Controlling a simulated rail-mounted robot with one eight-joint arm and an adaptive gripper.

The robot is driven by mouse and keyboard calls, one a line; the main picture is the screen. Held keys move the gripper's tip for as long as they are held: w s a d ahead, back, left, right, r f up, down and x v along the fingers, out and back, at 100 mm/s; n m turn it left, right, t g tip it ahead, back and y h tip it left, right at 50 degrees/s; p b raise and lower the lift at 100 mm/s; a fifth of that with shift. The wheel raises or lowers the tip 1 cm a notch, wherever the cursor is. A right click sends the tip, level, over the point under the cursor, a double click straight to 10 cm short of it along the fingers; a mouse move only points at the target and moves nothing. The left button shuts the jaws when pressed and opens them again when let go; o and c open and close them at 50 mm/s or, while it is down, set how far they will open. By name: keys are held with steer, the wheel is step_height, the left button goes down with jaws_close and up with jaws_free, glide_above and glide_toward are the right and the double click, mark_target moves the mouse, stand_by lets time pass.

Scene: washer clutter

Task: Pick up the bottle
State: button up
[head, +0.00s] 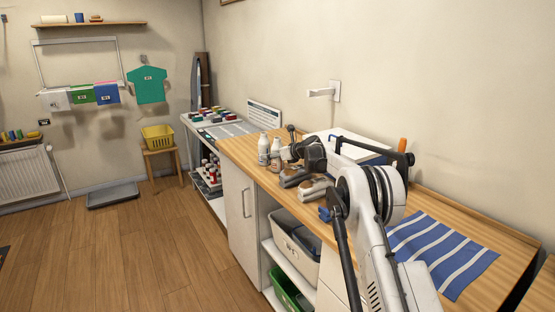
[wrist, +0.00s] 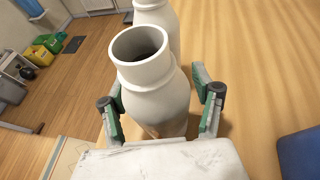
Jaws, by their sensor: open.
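Two white bottles stand upright close together on the wooden countertop (head: 234,146). In the wrist view the nearer bottle (wrist: 155,85), with a wide open mouth, stands between the two fingers of my gripper (wrist: 160,108). The fingers are spread on its left and right, and I cannot tell whether either touches it. The other bottle (wrist: 158,13) is just behind it, partly hidden. In the head view the bottles (head: 263,146) are at the counter's far part, with my gripper (head: 288,152) right beside the nearer one (head: 276,156).
Brown and pale objects (head: 314,188) lie near the counter's front edge, close to my arm. A blue striped cloth (head: 443,250) lies on the near counter. A sign (head: 264,116) stands behind the bottles. A wall fixture (head: 322,92) juts out above. Bins (head: 296,238) sit below.

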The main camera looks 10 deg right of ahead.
jaws_close()
stand_by(0.3)
steer(key=shift+r, duration=0.2)
steer(key=s+a+r+p, duration=0.1)
steer(key=s+a+r, duration=0.6)
steer(key=a+r, duration=0.2)
steer(key=shift+s+r, duration=0.3)
steer(key=shift+r, duration=0.55)
steer(key=shift+d, duration=0.1)
